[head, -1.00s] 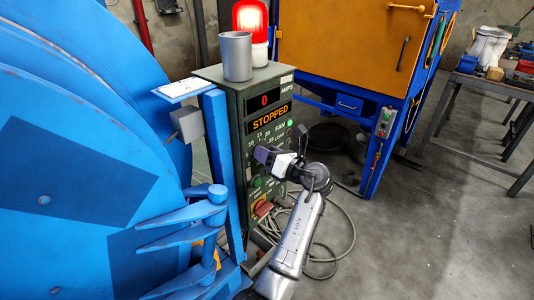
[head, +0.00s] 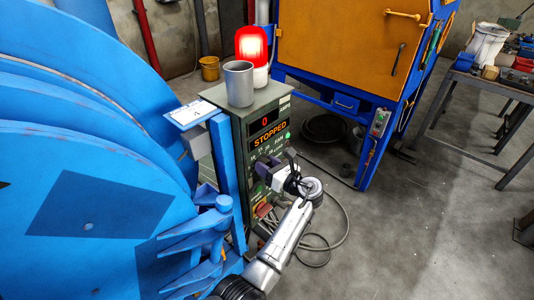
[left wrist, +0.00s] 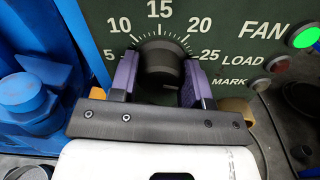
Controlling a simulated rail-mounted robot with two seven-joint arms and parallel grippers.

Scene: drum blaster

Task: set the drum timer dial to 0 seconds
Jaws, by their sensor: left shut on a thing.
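The drum timer dial (left wrist: 160,62) is a dark round knob on the green control panel (left wrist: 230,20), in the left wrist view. A scale with marks 5, 10, 15, 20 and 25 arcs above it. My left gripper (left wrist: 160,80) has its purple fingers on either side of the dial, shut on it. The dial's pointer is not clear, so I cannot tell its setting. In the head view my left gripper (head: 268,168) is at the front of the control box (head: 225,130) and hides the dial. My right gripper is not in view.
The box display (head: 270,134) reads "STOPPED", with 0 above it. A grey cup (head: 239,84) and a lit red beacon (head: 251,48) stand on top. A blue drum machine (head: 90,190) is close on the left. A green FAN light (left wrist: 305,36) is right of the dial.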

